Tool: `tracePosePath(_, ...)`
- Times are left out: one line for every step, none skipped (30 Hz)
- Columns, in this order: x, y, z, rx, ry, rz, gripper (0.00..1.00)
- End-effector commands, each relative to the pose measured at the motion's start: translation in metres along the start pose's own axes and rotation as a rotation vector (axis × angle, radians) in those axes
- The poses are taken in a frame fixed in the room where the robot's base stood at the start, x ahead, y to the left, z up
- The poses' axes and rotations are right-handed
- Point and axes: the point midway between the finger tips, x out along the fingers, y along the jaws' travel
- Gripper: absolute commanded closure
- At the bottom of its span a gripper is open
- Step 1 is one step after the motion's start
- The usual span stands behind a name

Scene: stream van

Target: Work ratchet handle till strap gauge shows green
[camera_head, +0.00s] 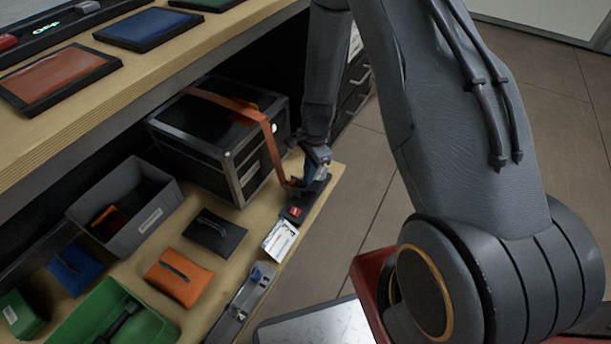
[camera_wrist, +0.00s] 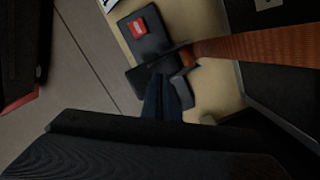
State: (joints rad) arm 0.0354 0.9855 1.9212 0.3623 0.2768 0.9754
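The orange strap (camera_head: 268,130) runs over the black case (camera_head: 215,145) and down to a dark ratchet at the shelf's front edge. In the wrist view the strap (camera_wrist: 255,48) enters the dark ratchet (camera_wrist: 160,68) from the right. The strap gauge (camera_head: 295,211) shows red; the wrist view also shows its red face (camera_wrist: 138,28). My gripper (camera_head: 316,162) is down at the ratchet, beside the case's front right corner. A dark blue piece (camera_wrist: 163,98) stands at the ratchet in the wrist view. My gripper's fingers are too dark to tell open from shut.
A grey bin (camera_head: 150,225), black pouch (camera_head: 215,233), orange pouch (camera_head: 178,276) and green tray (camera_head: 75,322) share the shelf. The wooden counter (camera_head: 130,85) overhangs behind. Open floor (camera_head: 350,215) lies right.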

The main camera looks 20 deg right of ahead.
Motion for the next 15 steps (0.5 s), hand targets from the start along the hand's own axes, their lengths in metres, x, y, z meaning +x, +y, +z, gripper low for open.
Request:
tracePosePath(0.0, 0.0, 0.0, -0.001, 0.0, -0.001, 1.0)
tracePosePath(0.0, 0.0, 0.001, -0.002, 0.0, -0.001, 1.0)
tracePosePath(-0.001, 0.0, 0.001, -0.002, 0.0, -0.001, 1.0)
tracePosePath(-0.001, 0.0, 0.001, -0.002, 0.0, 0.0, 1.0)
tracePosePath(-0.001, 0.0, 0.001, -0.002, 0.0, 0.0, 1.0)
tracePosePath(-0.001, -0.001, 0.002, -0.003, 0.0, 0.0, 1.0)
tracePosePath(-0.001, -0.001, 0.002, -0.004, 0.0, 0.0, 1.0)
tracePosePath(-0.001, -0.001, 0.002, -0.004, 0.0, 0.0, 1.0)
tracePosePath(-0.001, -0.001, 0.002, -0.004, 0.0, 0.0, 1.0)
tracePosePath(-0.001, 0.0, 0.002, -0.004, 0.0, 0.0, 1.0)
tracePosePath(-0.001, 0.0, 0.001, -0.003, 0.0, 0.0, 1.0)
tracePosePath(-0.003, 0.0, -0.001, -0.003, 0.0, 0.0, 1.0)
tracePosePath(-0.004, 0.0, -0.003, -0.002, 0.0, 0.0, 1.0)
tracePosePath(-0.005, 0.0, -0.006, -0.002, 0.0, 0.0, 1.0)
tracePosePath(-0.008, 0.001, -0.01, -0.003, 0.0, 0.0, 1.0)
